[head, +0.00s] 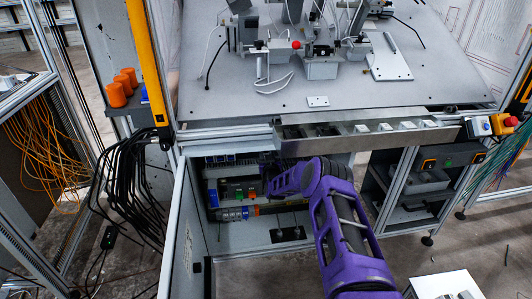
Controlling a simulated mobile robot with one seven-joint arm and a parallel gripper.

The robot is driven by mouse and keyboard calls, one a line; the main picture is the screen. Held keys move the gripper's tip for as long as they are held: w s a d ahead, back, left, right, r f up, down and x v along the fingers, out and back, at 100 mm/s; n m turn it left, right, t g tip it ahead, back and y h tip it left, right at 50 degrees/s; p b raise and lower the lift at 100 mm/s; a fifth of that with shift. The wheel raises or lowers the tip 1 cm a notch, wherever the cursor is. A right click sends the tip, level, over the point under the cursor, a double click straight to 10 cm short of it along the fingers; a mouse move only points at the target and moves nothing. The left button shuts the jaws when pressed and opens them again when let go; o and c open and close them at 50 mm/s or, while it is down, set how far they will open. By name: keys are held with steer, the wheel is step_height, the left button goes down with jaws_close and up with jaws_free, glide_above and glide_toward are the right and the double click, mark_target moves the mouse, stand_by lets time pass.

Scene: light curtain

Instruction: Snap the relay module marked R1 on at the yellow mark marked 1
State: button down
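My purple arm reaches down into the open cabinet under the bench, and my gripper (267,181) is at its far end. The gripper is small, dark and partly hidden by my own wrist, so its fingers cannot be made out. It is close to the right side of a row of modules (236,189) with green and dark faces on the cabinet's back panel. A lower row of grey and blue terminals (232,213) runs beneath. I cannot pick out the relay module R1, the yellow mark 1 or any lettering at this size, nor tell whether the gripper touches anything.
The open cabinet door (188,236) stands at the left of the opening. The bench's metal front ledge (365,135) is above my arm. Black cables (135,185) hang at the left. A white box (447,286) stands on the floor at lower right.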

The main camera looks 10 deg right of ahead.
steer(key=shift+w, duration=0.15)
stand_by(0.4)
steer(key=shift+f, duration=0.4)
stand_by(0.6)
steer(key=c, duration=1.2)
jaws_free()
steer(key=shift+c, duration=0.2)
jaws_close()
